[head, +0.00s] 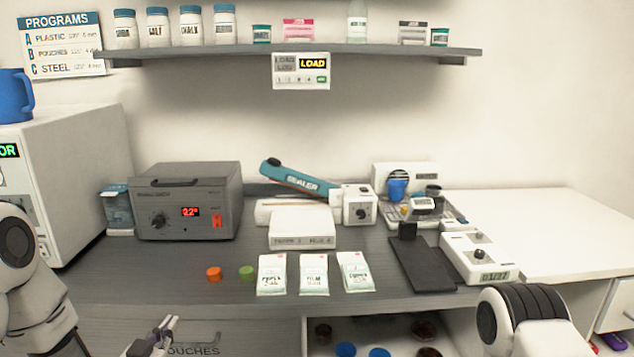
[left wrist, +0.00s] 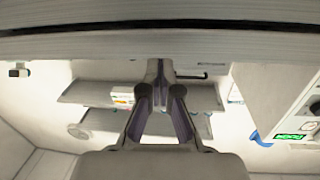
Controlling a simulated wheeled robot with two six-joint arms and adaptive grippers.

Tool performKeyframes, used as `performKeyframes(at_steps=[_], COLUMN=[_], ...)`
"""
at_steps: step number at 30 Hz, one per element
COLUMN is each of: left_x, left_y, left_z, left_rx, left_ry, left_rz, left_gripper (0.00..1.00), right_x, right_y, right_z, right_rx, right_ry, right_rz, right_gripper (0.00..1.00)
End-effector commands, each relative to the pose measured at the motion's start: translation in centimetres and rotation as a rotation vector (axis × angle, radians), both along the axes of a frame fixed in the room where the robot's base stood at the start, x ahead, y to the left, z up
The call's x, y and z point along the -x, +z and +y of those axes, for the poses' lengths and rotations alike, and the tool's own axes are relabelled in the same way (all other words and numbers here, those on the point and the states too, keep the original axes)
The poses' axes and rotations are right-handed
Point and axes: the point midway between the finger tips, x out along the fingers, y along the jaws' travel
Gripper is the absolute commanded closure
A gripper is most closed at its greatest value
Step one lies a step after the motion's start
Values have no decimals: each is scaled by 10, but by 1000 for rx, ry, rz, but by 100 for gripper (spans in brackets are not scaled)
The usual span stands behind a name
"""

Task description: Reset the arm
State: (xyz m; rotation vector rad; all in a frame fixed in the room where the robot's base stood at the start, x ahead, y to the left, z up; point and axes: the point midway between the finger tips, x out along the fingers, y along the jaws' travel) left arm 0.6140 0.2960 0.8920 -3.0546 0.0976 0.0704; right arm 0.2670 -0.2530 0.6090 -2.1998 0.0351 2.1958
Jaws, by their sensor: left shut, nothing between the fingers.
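My left gripper (head: 167,326) shows at the lower left of the head view, low in front of the counter's drawer front. Its fingers are together and nothing is held. In the left wrist view, the fingers (left wrist: 160,72) point toward the counter's edge, with no object between them. My left arm (head: 30,290) comes in at the left edge of the head view. My right arm (head: 522,318) shows only as a link at the lower right. The right gripper is out of the picture.
The grey counter (head: 190,290) holds a grey box with a red display (head: 188,205), three white packets (head: 313,274), an orange cap (head: 214,273), a green cap (head: 247,272) and a blue sealer (head: 300,180). An open drawer (head: 330,350) sits below. The white counter (head: 560,225) at right is clear.

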Motion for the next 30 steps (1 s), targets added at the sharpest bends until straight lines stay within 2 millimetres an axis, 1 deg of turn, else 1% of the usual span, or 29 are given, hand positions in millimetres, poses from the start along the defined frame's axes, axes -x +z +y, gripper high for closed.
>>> performKeyframes(at_steps=[1,2,3,5,6,8,9,11,12,15,16,18,20,30], left_x=[12,21,36,67,91,133,164,212,243,305,319,341,347,349], left_y=[-24,-42,-67,-108,-134,-169,-190,-214,-225,-238,-239,-239,-240,-240], left_z=[-9,-14,-21,-31,-37,-45,-48,-52,-52,-48,-46,-43,-43,-43], left_rx=[-7,-9,-13,-17,-19,-22,-21,-21,-21,-3,8,32,45,47], left_ry=[-15,-22,-31,-45,-51,-54,-51,-40,-24,44,69,119,137,140], left_rz=[89,151,240,398,509,684,801,977,1089,1333,1390,1486,1521,1527], left_gripper=[100,100,100,100,100,100,100,100,100,100,100,100,100,100], right_x=[0,0,0,0,0,0,0,0,0,0,0,0,0,0], right_y=[10,13,18,26,31,37,41,45,47,45,44,44,44,44], right_z=[0,0,0,0,0,0,0,0,0,0,0,0,0,0], right_rx=[0,0,0,0,0,0,0,0,0,0,0,0,0,0], right_ry=[0,0,0,0,0,0,0,0,0,0,0,0,0,0], right_rz=[0,0,0,0,0,-1,0,0,0,0,0,0,0,0], right_gripper=[41,41,41,41,41,41,41,41,41,41,41,41,41,41])
